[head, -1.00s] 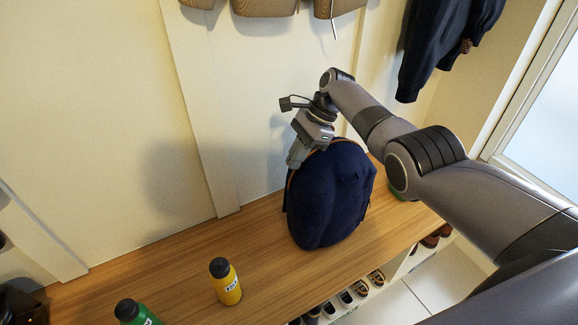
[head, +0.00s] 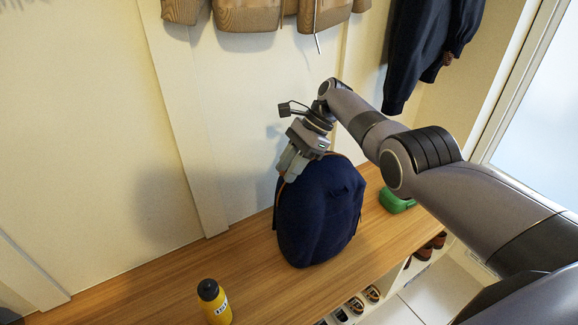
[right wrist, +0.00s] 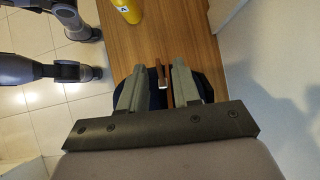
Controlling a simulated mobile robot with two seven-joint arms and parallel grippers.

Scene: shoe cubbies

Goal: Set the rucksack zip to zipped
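The dark navy rucksack (head: 322,212) stands upright on the wooden bench. An orange-brown strip runs along its upper edge at the left. My right gripper (head: 285,174) is at that upper left edge, pointing down. In the right wrist view, the two grey fingers (right wrist: 160,80) are apart. A small pale piece (right wrist: 162,86), perhaps the zip pull, and a brown strip show in the gap between them. I cannot tell whether the fingers touch it. The rucksack lies under the fingers, and most of the zip is hidden. My left gripper is not seen.
A yellow bottle (head: 215,303) stands on the bench (head: 150,290) left of the rucksack. A green item (head: 397,202) lies right of it. Coats (head: 265,14) hang on the wall above. Shoes (head: 357,304) sit in cubbies below. The bench between bottle and rucksack is clear.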

